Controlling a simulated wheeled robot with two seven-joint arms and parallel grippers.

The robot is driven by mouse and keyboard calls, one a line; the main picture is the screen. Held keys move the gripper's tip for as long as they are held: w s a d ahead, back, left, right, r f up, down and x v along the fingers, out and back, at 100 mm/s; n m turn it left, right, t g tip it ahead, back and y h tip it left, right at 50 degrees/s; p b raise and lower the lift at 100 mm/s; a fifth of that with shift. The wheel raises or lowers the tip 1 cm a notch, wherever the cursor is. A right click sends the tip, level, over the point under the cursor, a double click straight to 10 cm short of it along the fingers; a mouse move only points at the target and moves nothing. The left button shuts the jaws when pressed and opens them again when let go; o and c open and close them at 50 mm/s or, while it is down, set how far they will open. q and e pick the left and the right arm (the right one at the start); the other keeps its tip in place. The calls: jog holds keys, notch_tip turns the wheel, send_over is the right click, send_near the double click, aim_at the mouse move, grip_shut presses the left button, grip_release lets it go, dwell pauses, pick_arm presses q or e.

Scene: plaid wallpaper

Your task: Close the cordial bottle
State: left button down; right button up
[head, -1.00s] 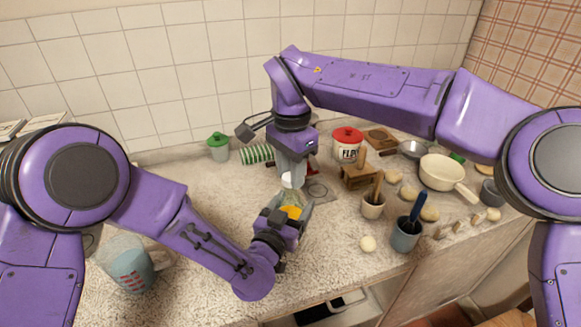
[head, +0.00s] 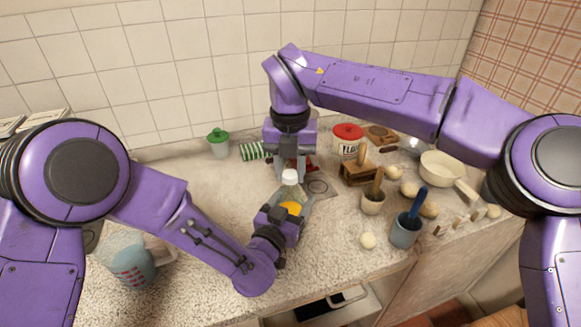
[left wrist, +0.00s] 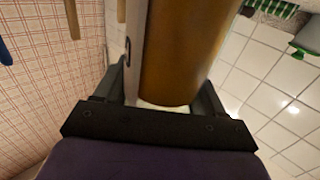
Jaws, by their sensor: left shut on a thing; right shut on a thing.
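The cordial bottle (head: 291,191) stands upright over the counter, with clear shoulders, orange liquid low down and a whitish cap (head: 290,175) at its top. My left gripper (head: 292,207) is shut on the bottle's lower body and hides part of it. In the left wrist view, the amber bottle body (left wrist: 180,55) fills the space between the fingers (left wrist: 165,95). My right gripper (head: 291,168) comes down from above and is shut on the cap at the bottle's mouth. The exact contact of its fingers is small and partly hidden.
A measuring jug (head: 132,265) stands at left. A green-lidded jar (head: 218,143) and a red-lidded flour tin (head: 348,140) are at the back. Utensil pots (head: 405,232), a pan (head: 440,168) and several round pieces crowd the right.

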jog(key=m, duration=0.6)
jog(key=shift+a+m, duration=0.1)
jog(key=shift+m, duration=0.2)
jog(key=m, duration=1.2)
jog(key=shift+w+m, duration=0.15)
jog(key=shift+m, duration=0.15)
jog(key=m, duration=0.2)
jog(key=shift+m, duration=0.4)
jog(key=m, duration=0.4)
jog(key=shift+m, duration=0.4)
jog(key=o, duration=1)
jog(key=shift+r, duration=2.2)
